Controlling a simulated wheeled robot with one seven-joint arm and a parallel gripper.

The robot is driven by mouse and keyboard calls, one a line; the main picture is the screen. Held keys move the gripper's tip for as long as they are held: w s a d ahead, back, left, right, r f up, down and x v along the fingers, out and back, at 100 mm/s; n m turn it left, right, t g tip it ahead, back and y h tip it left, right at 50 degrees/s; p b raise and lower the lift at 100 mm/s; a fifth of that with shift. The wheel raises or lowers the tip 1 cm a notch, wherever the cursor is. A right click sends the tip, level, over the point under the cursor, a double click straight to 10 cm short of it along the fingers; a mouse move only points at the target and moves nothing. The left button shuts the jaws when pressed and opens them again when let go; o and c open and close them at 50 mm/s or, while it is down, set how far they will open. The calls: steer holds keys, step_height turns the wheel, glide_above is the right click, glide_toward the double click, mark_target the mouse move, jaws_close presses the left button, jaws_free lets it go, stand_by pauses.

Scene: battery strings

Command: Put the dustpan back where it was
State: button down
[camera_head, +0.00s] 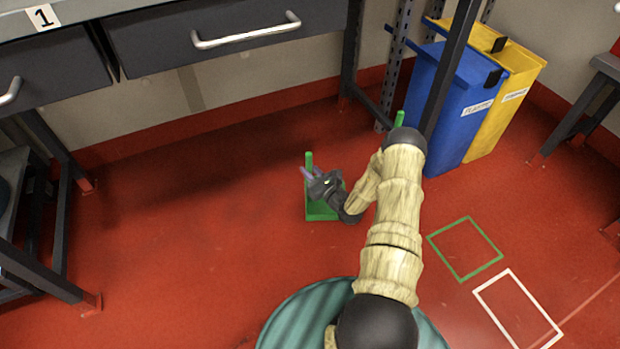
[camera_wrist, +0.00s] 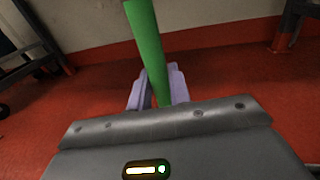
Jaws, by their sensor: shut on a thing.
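The green dustpan (camera_head: 318,210) is upright, with its pan at or just above the red floor below the desk. I cannot tell whether it touches the floor. Its upright handle (camera_head: 309,159) also crosses the upper middle of the wrist view (camera_wrist: 148,40). My gripper (camera_head: 308,174) is shut on this handle, with its purple fingers on either side of it. My gripper and arm hide part of the pan. A green outlined square (camera_head: 484,235) is on the floor to the right, with nothing standing in it.
A white outlined rectangle (camera_head: 490,280) lies beside the green one. A blue bin (camera_head: 462,115) and a yellow bin (camera_head: 513,90) stand at the back right. Another green upright piece (camera_head: 399,118) shows behind my arm. Desk legs stand at left and right; the floor at left centre is clear.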

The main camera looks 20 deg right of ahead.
steer(key=shift+f+b, duration=1)
steer(key=shift+f, duration=0.85)
steer(key=c, duration=1.3)
jaws_free()
steer(key=shift+d, duration=0.1)
steer(key=p+v, duration=0.7)
steer(key=v, duration=0.5)
